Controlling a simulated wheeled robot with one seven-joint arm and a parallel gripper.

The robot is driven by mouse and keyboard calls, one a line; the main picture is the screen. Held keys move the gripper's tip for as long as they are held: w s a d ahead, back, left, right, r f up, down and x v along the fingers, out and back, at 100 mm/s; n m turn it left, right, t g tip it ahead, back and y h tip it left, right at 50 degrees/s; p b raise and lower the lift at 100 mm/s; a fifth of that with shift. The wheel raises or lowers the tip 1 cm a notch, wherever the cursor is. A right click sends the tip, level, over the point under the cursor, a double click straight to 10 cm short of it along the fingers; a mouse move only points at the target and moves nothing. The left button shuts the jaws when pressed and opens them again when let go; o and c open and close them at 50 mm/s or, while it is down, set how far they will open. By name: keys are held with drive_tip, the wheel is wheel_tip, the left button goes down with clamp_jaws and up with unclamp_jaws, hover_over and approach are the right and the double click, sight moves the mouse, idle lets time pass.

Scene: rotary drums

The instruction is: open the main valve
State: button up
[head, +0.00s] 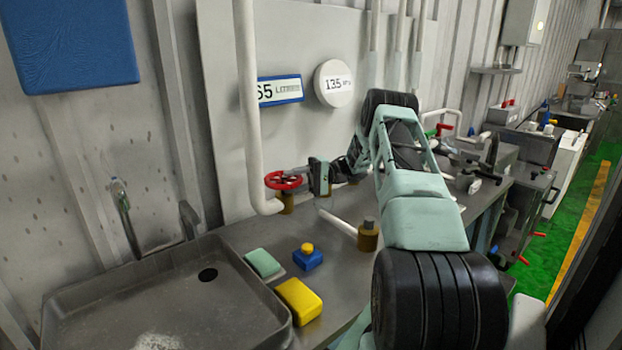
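A red valve handwheel (281,181) sits on the white pipework above the counter, just right of the thick vertical pipe. My gripper (299,172) reaches in from the right, with its fingertips at the right side of the wheel's rim. The fingers are small and partly hidden by the dark gripper body, so I cannot tell whether they touch the rim or are closed. Another red valve handle (443,127) shows farther back, behind my arm. No label names the main valve.
A metal sink (62,312) is at the front left. A green sponge (263,262), a blue block with a yellow knob (307,258) and a yellow block (299,300) lie beside it. A brass fitting (369,236) stands below my arm. A round gauge (333,83) hangs above.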

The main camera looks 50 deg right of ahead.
drive_tip(key=b+v, duration=0.4)
drive_tip(key=v, duration=1.3)
drive_tip(key=shift+f, duration=0.1)
drive_tip(key=m+t+h+p, duration=0.8)
drive_tip(key=m+t+h, duration=0.1)
drive_tip(key=h, duration=0.2)
approach(283, 181)
drive_tip(key=p+x, duration=0.2)
drive_tip(key=x, duration=0.1)
drive_tip(key=p+x, duration=0.2)
drive_tip(key=x, duration=0.1)
drive_tip(key=f+p+x, duration=0.1)
drive_tip(key=x, duration=0.3)
drive_tip(key=shift+a+p, duration=0.1)
drive_tip(key=shift+p, duration=0.3)
